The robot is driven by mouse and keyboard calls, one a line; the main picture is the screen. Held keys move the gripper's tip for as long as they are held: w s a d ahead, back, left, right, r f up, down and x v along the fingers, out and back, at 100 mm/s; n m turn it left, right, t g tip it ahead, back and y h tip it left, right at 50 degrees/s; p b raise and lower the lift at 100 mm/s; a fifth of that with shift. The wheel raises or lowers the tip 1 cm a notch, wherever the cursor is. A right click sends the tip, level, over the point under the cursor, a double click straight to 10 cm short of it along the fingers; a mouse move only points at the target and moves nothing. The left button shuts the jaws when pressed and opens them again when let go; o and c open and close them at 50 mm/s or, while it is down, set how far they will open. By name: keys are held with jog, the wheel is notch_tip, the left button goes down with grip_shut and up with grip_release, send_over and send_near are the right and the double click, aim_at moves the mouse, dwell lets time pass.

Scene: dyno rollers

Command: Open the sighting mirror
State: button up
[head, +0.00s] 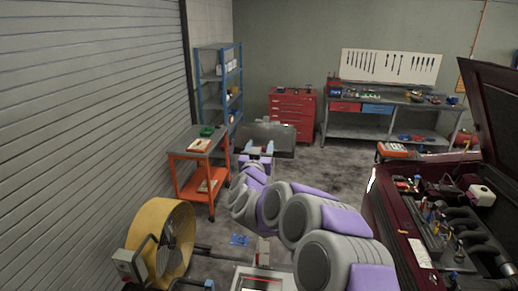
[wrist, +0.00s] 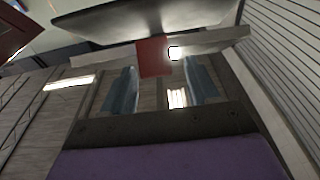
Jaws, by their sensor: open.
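A flat grey panel (head: 281,137), which looks like the sighting mirror, stands beyond my gripper in the head view. My gripper (head: 259,147) is open, with its two fingers in front of the panel's lower part. In the wrist view, my gripper (wrist: 161,82) has its fingers apart with nothing clearly held between them. A pale bar (wrist: 105,65) with a red block (wrist: 153,58) at its middle crosses just beyond the fingertips. A dark-edged panel (wrist: 150,18) shows above it. I cannot tell whether the fingers touch anything.
An orange cart (head: 190,160) stands left of my gripper, and a yellow fan (head: 160,240) is nearer at left. A dark red car with its hood up (head: 400,235) is at right. A red tool chest (head: 291,107) and a workbench (head: 380,104) are at the back.

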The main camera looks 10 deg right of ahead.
jog(key=shift+s, duration=0.1)
jog(key=b+v, duration=0.3)
jog(key=v, duration=1.4)
jog(key=shift+a+f, duration=0.1)
